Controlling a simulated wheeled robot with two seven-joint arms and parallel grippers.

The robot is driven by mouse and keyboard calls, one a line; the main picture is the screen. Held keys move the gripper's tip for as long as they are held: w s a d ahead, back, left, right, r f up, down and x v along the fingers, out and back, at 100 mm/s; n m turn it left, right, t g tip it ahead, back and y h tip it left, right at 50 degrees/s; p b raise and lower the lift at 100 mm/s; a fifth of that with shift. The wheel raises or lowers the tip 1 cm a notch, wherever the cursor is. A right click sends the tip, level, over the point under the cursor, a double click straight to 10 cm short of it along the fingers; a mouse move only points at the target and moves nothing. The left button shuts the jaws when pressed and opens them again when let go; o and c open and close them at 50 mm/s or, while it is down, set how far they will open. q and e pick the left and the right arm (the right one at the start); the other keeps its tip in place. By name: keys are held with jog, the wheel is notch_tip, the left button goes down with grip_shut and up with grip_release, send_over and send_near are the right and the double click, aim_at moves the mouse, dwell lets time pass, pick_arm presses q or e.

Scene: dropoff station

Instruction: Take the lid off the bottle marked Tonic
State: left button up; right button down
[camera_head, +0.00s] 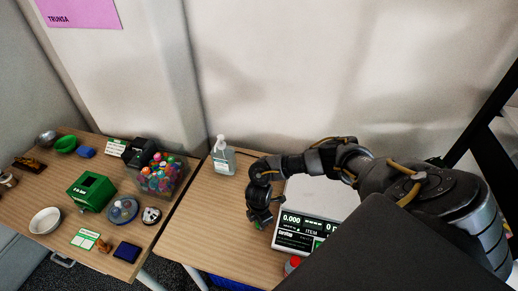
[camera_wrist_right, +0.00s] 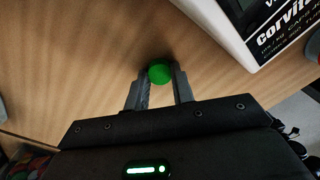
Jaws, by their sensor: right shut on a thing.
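My right gripper (camera_head: 257,220) reaches down over the front part of the right table, left of the scale. In the right wrist view the gripper (camera_wrist_right: 159,88) is shut on a round green lid (camera_wrist_right: 160,72), held between its fingertips. A little of the green lid (camera_head: 258,226) also shows below the gripper in the head view. Whether a bottle is under the lid is hidden. No Tonic marking can be read. My left gripper is not in view.
A white scale (camera_head: 290,238) with a display stands right of the gripper. A red-topped item (camera_head: 293,263) is in front of it, partly hidden. A clear pump bottle (camera_head: 223,160) stands behind. The left table holds a bin of colourful things (camera_head: 163,177) and a green box (camera_head: 91,191).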

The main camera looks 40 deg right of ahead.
jog(key=shift+f, duration=0.1)
jog(key=c, duration=1.2)
grip_release()
notch_tip(320, 180, up, 12)
jog(key=shift+r, duration=0.15)
jog(key=shift+a, duration=0.1)
